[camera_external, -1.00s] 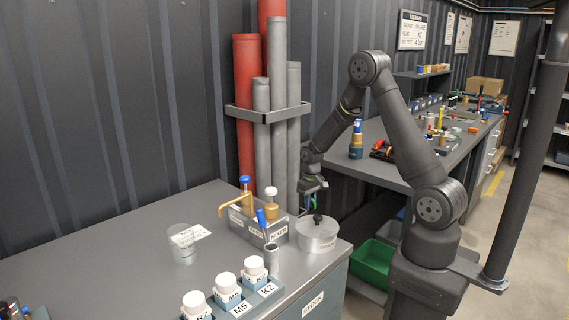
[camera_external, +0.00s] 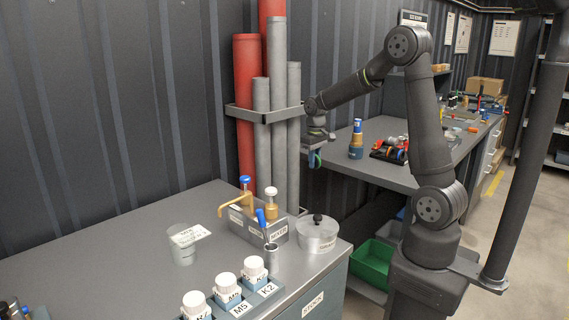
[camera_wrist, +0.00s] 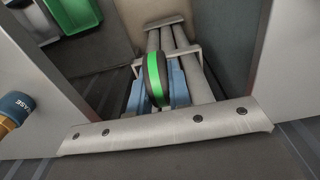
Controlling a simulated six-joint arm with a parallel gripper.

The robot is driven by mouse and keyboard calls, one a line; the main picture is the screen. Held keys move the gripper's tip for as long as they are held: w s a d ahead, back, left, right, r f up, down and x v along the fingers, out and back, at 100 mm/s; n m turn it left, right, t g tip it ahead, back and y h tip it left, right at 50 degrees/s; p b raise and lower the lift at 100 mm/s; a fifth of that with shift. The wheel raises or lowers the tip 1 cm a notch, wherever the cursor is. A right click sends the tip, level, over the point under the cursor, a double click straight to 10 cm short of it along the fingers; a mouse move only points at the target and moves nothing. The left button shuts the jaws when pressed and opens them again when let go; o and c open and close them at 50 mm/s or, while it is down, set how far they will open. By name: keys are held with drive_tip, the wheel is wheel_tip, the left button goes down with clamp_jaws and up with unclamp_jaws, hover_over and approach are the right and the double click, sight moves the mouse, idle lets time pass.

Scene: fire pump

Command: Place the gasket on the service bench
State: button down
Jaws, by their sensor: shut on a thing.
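The gasket (camera_wrist: 157,80), a black ring with a green band, stands on edge between the blue fingers of my gripper (camera_wrist: 157,92) in the wrist view. My gripper is shut on it. In the external view my gripper (camera_external: 315,157) hangs in the air to the right of the upright pipes, near the left end of the far grey bench (camera_external: 385,127). The gasket is small and partly hidden there. I cannot read a label naming the service bench.
A blue and brass stack (camera_external: 356,140) stands on the far bench near its left end, with a dark tray of coloured parts (camera_external: 390,150) beside it. Grey and red pipes (camera_external: 278,120) stand in a bracket. The near bench (camera_external: 120,245) holds bottles and a round tin (camera_external: 317,233).

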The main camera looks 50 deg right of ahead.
wheel_tip(320, 180, up, 6)
drive_tip(key=shift+r, duration=0.2)
drive_tip(key=w+a+n, duration=0.2)
drive_tip(key=w+a, duration=0.2)
drive_tip(key=a, duration=0.4)
drive_tip(key=w+a+n, duration=0.3)
drive_tip(key=w+a, duration=0.1)
drive_tip(key=a, duration=0.3)
drive_tip(key=w+a+r+n, duration=0.15)
drive_tip(key=a+n, duration=0.45)
drive_tip(key=a, duration=1.6)
drive_tip(key=n, duration=0.7)
hover_over(160, 279)
wheel_tip(160, 279, down, 12)
drive_tip(key=shift+r, duration=0.15)
drive_tip(key=shift+f, duration=2.55)
drive_tip(key=shift+f, duration=0.15)
